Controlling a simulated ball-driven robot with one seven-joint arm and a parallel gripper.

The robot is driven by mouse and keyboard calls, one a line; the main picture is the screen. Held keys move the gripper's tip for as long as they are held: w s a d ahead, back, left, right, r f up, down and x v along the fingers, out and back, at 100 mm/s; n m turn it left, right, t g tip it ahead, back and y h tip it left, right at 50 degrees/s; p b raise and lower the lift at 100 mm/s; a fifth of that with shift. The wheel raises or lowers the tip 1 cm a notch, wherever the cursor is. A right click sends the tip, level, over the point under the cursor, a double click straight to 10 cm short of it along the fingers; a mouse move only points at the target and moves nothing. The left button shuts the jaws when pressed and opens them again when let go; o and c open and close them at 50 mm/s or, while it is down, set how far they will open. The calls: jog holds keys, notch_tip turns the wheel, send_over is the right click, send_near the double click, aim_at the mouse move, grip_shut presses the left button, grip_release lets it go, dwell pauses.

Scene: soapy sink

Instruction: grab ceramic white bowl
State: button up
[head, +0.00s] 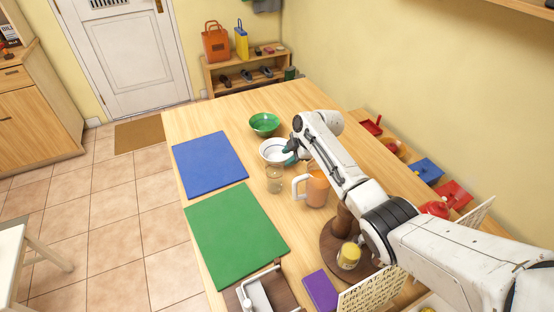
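The white ceramic bowl (268,155) stands upright on the wooden table, with a dark ring inside it. My arm reaches in from the right, and my gripper (291,151) is at the bowl's right side, over or at its rim. My gripper and wrist hide part of the bowl's right edge. The fingers are small and dark here, so I cannot tell whether they are apart, touching the bowl or shut on it.
A green bowl (264,122) stands just behind the white bowl. A clear glass (274,180) and an orange pitcher (317,188) stand close in front. A blue mat (209,164) and a green mat (236,234) lie to the left. The table's far left corner is clear.

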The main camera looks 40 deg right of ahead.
aim_at(283, 160)
jog(key=shift+b+x, duration=2.6)
jog(key=shift+a+r, duration=0.1)
jog(key=shift+a, duration=0.1)
grip_shut()
